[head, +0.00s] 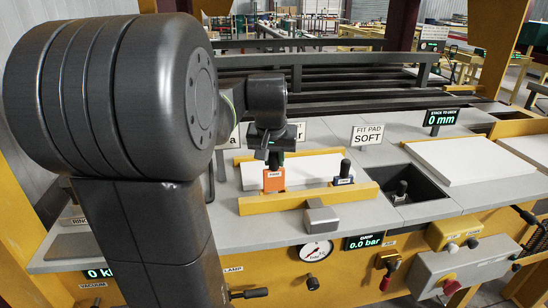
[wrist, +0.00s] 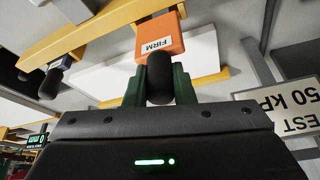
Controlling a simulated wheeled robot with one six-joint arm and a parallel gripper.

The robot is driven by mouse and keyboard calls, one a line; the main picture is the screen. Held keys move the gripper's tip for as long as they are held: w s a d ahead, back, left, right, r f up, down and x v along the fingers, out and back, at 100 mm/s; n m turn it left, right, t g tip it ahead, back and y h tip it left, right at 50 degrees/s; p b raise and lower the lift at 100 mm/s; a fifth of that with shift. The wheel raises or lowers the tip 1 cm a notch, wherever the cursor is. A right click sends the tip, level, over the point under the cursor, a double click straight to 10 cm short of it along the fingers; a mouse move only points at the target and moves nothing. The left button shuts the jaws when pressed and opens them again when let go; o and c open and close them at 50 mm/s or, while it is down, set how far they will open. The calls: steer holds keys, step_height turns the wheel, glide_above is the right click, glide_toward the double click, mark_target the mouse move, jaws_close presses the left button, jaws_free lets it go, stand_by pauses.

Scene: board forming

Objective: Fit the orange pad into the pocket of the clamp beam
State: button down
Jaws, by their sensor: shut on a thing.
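The orange pad (head: 273,181), marked FIRM, has a dark knob on top. My gripper (head: 273,160) is shut on that knob and holds the pad upright. In the wrist view the green fingers of my gripper (wrist: 159,88) sit either side of the black knob, with the orange pad (wrist: 160,40) beyond it. The yellow clamp beam (head: 310,198) runs along the front of the white board, and the pad's lower edge meets it in the picture. The beam also shows in the wrist view (wrist: 90,32). I cannot tell whether the pad is inside the pocket or just above or behind it.
A blue-labelled pad with a dark knob (head: 344,173) stands right of the orange one, by the beam. A second yellow beam (head: 290,155) lies behind. A dark recess (head: 400,182) holds another knob. A grey block (head: 321,217) sits in front.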

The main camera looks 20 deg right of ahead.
mark_target(274, 170)
steer(key=shift+f+b, duration=1.7)
steer(key=shift+f, duration=0.75)
steer(key=c, duration=1.1)
jaws_free()
steer(key=shift+c, duration=0.2)
steer(key=v, duration=1.4)
steer(key=shift+w+d+f, duration=0.1)
steer(key=shift+w+f, duration=0.05)
steer(key=shift+w, duration=0.05)
steer(key=x, duration=1.3)
steer(key=shift+s+f, duration=0.1)
steer(key=shift+f, duration=0.1)
steer(key=shift+r, duration=0.2)
